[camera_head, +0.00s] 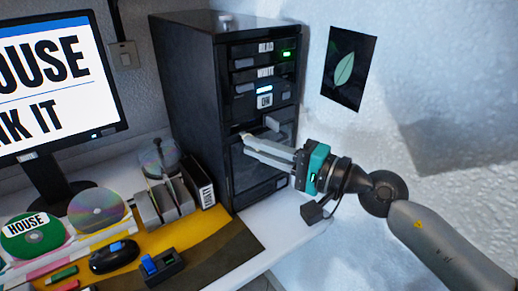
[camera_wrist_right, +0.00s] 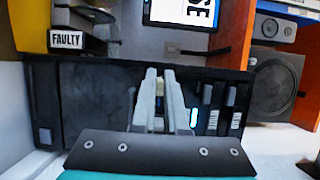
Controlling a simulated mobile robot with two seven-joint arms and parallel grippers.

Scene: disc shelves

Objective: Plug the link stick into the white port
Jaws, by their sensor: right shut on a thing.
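My right gripper (camera_head: 246,140) reaches in from the right, with its fingertips at the front of the black computer tower (camera_head: 197,120). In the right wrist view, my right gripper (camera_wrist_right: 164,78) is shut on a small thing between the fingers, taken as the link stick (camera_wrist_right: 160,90). Only a narrow yellowish part of it shows; the fingers hide the rest. The tower front (camera_wrist_right: 95,95) lies right behind the fingertips there. The white port cannot be made out; the fingers may cover it. Whether the stick touches or enters a port cannot be told. My left gripper is not in view.
A monitor (camera_head: 55,90), disc stand (camera_head: 162,203), green HOUSE disc (camera_head: 35,238), black mouse (camera_head: 114,257) and blue switch-like device (camera_head: 163,265) stand on the desk left of the tower. A box labelled FAULTY (camera_wrist_right: 70,40) shows in the wrist view. Clear white desk lies by the tower's front.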

